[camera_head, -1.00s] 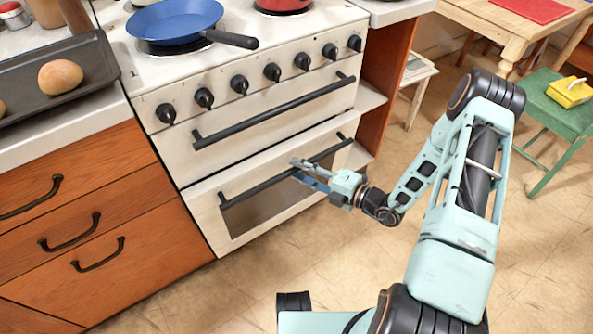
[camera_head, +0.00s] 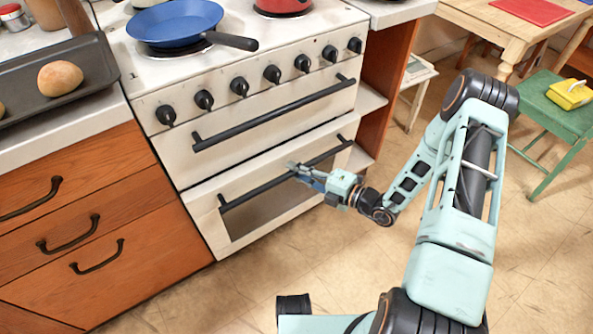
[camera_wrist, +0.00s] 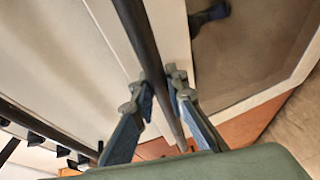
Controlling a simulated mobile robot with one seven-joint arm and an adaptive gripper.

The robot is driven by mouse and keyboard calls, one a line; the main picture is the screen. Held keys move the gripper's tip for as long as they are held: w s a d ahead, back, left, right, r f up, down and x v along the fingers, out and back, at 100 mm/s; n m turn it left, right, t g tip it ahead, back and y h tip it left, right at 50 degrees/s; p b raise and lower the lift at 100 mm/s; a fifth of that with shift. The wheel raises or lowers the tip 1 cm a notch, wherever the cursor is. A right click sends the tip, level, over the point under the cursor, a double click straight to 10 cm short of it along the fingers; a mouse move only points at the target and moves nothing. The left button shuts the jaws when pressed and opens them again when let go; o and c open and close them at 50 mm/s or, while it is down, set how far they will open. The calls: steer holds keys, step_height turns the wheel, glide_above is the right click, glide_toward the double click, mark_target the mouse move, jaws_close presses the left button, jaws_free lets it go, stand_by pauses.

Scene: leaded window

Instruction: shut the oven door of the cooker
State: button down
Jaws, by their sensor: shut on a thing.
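The white cooker (camera_head: 255,100) has a lower oven door (camera_head: 212,226) with a dark glass window and a long dark handle (camera_head: 250,196). The door looks close to upright against the cooker front; I cannot tell whether a narrow gap remains. My gripper (camera_head: 297,172) is at the right half of this handle. In the wrist view, the fingers of my gripper (camera_wrist: 160,88) lie on both sides of the dark handle bar (camera_wrist: 138,35), shut on it. The oven door also shows in the wrist view (camera_wrist: 170,35), with its window at right.
An upper panel with a dark handle (camera_head: 275,115) and a row of black knobs is above the door. A blue pan (camera_head: 175,22) sits on the hob. Wooden drawers (camera_head: 95,215) stand at left. The floor (camera_head: 250,275) before the cooker is clear.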

mark_target(288, 160)
steer(key=shift+w+a+r, duration=0.2)
steer(key=shift+w+a, duration=0.4)
steer(key=shift+w, duration=0.3)
steer(key=shift+w+a+r, duration=0.2)
steer(key=shift+w+a, duration=0.35)
steer(key=shift+w, duration=0.3)
steer(key=c, duration=1.9)
jaws_free()
steer(key=shift+w+a, duration=0.1)
steer(key=shift+a, duration=0.05)
steer(key=shift+c, duration=0.2)
steer(key=shift+o, duration=0.3)
steer(key=shift+s+d, duration=0.35)
steer(key=shift+d, duration=0.15)
steer(key=v, duration=1.1)
